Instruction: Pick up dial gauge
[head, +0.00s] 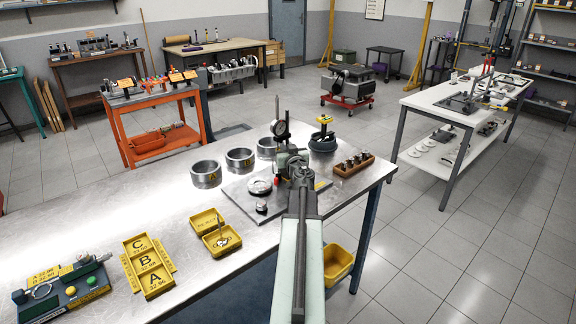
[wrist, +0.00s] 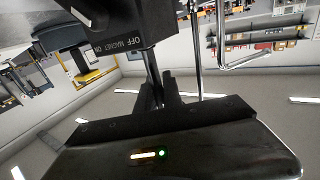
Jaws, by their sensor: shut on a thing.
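The dial gauge (head: 281,128) has a round dark face on a thin upright post, and stands up just beyond the end of my arm in the head view. My gripper (head: 292,166) is at its lower part and hides much of it. In the wrist view my gripper (wrist: 160,92) is shut around the gauge's dark post. The black base marked "OFF MAGNET ON" (wrist: 115,38) shows close by, with a bright rod beside the post. I cannot tell whether the base touches the surface.
A metal plate (head: 239,192) with a piston (head: 260,187) lies by my gripper. Rings (head: 206,176) stand behind at left, a wooden block (head: 353,166) with several parts at right. A yellow reject box (head: 216,238) and lettered tray (head: 148,268) are front left. The left tabletop is largely clear.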

